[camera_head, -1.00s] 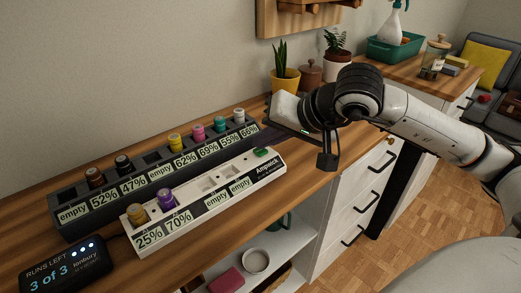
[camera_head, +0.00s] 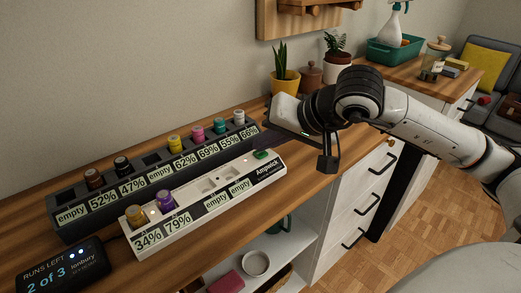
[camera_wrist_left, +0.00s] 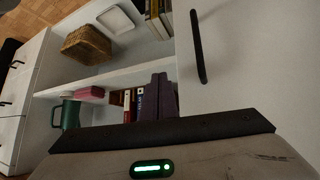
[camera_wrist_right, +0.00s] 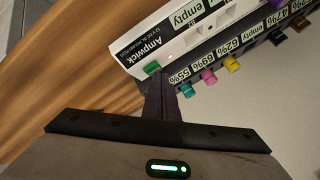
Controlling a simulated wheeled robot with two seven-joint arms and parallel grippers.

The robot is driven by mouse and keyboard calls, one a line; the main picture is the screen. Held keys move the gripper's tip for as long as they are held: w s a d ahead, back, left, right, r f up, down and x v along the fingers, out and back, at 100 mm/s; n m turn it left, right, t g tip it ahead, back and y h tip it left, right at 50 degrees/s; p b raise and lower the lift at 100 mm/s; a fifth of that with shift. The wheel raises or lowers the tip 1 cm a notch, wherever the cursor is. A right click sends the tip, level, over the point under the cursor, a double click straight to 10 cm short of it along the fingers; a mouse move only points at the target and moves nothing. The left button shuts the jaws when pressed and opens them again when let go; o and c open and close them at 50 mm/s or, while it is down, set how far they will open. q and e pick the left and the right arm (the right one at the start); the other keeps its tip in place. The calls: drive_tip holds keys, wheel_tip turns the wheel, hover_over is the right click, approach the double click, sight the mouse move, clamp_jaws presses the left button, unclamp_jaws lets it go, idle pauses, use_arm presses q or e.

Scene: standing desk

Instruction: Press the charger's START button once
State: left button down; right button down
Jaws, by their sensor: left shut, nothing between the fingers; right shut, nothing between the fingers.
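The white Ampwick charger (camera_head: 190,217) lies along the desk with a green START button (camera_head: 261,154) at its far right end. A gold cell (camera_head: 136,215) and a purple cell (camera_head: 165,200) sit in its left slots, labelled 34% and 79%; two other slots read empty. My right gripper (camera_head: 264,141) is shut and empty, its fingertips close by the button. In the right wrist view the button (camera_wrist_right: 152,67) shows just past the fingertips (camera_wrist_right: 160,80); contact cannot be told. My left gripper (camera_wrist_left: 158,82) is shut and empty in its wrist view, facing shelves.
A dark rack (camera_head: 75,218) with several coloured cells and percentage labels stands behind the charger. A small display (camera_head: 62,268) at the front left reads RUNS LEFT 2 of 3. Potted plants (camera_head: 285,80) stand at the back.

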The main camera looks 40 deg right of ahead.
drive_tip(key=shift+r+p, duration=0.35)
drive_tip(key=shift+r, duration=0.4)
wheel_tip(320, 180, up, 5)
drive_tip(key=p, duration=0.3)
drive_tip(key=shift+p, duration=0.3)
idle(0.7)
